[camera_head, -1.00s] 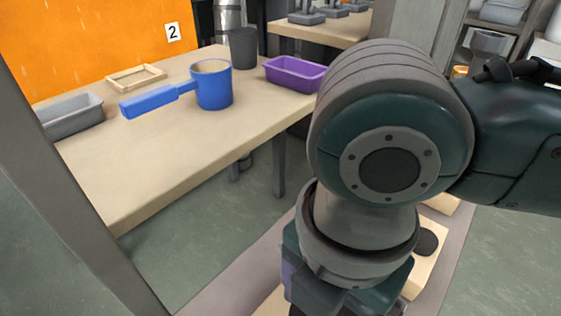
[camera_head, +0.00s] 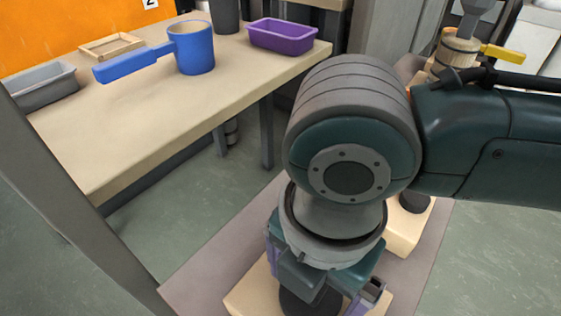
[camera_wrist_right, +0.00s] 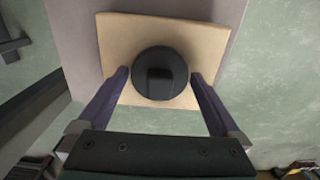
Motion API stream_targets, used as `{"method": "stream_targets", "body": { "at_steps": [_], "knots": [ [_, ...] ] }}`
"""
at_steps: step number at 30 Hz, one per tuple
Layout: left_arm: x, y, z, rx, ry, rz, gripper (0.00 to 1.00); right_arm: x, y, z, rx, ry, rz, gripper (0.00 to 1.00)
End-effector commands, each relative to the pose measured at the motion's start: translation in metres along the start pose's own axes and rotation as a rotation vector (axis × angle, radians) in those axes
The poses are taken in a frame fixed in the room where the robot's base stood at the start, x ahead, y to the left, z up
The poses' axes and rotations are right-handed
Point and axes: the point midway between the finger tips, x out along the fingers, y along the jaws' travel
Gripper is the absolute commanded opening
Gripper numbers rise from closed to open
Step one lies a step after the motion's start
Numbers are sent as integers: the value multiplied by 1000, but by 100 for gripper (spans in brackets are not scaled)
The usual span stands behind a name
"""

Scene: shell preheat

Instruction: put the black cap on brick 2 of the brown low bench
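The brown low bench (camera_head: 200,277) runs along the floor at the bottom of the head view. A near tan brick (camera_head: 246,297) on it bears a black cap (camera_head: 308,301). In the right wrist view the round black cap (camera_wrist_right: 160,73) with its raised grip lies over the tan brick (camera_wrist_right: 115,45). My right gripper (camera_wrist_right: 160,76) points down, its purple fingers apart on either side of the cap. A farther brick (camera_head: 402,232) has a black disc (camera_head: 415,203) on it, partly hidden by my arm. No brick number is legible. My left gripper is not in view.
A wooden table (camera_head: 150,130) at the left holds a blue ladle-like pot (camera_head: 194,50), a purple tray (camera_head: 283,37), a grey tray (camera_head: 42,85) and a wooden frame (camera_head: 112,46). A yellow-handled item (camera_head: 500,53) stands at the back right. Green floor is clear at right.

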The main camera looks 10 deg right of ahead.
Motion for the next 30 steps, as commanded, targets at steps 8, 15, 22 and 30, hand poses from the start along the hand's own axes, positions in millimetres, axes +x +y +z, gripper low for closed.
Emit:
{"method": "stream_targets", "body": {
  "at_steps": [8,15,22,30],
  "knots": [
    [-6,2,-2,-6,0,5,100,-12,0,0,0,0,1,100],
    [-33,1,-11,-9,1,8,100,-65,1,0,-1,0,3,100],
    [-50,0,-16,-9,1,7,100,-109,1,0,0,1,2,100],
    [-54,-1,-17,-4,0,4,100,-122,2,-16,65,46,37,100]
  ]
}}
